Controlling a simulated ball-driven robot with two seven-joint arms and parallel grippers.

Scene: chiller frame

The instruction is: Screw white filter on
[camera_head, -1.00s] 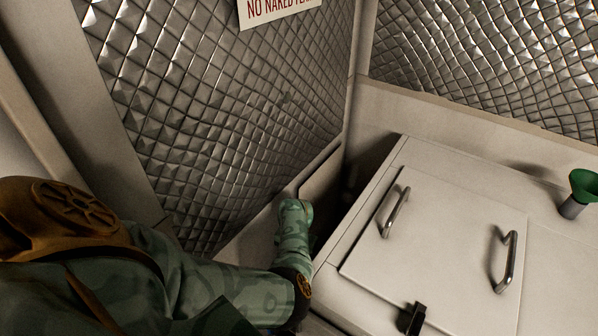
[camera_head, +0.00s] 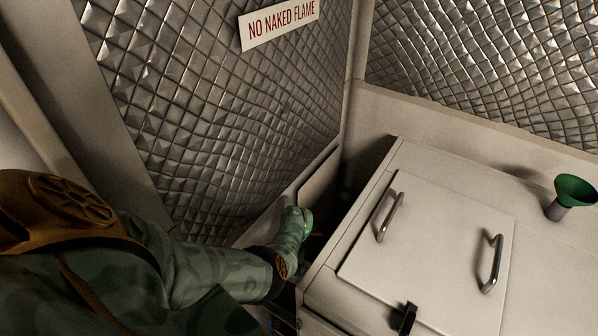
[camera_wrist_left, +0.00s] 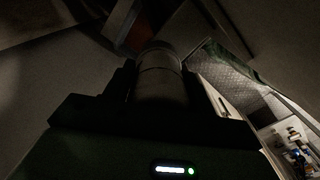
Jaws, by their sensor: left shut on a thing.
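In the left wrist view my left gripper (camera_wrist_left: 158,88) is shut around a cylinder with a rounded end, which appears to be the white filter (camera_wrist_left: 160,62). It looks grey in the dim light, with a band around it. In the head view my left arm (camera_head: 215,272) reaches down into the dark gap between the quilted wall and the white cabinet. The gripper and the filter are hidden there in that view. The place where the filter screws on cannot be made out. My right gripper is in neither view.
The white cabinet (camera_head: 345,262) stands close to the right of my arm, its lid (camera_head: 430,240) fitted with two metal handles. A green funnel (camera_head: 575,190) sits on its top. The quilted wall (camera_head: 220,120) with a "NO NAKED FLAME" sign (camera_head: 279,24) closes the left side. The gap is narrow.

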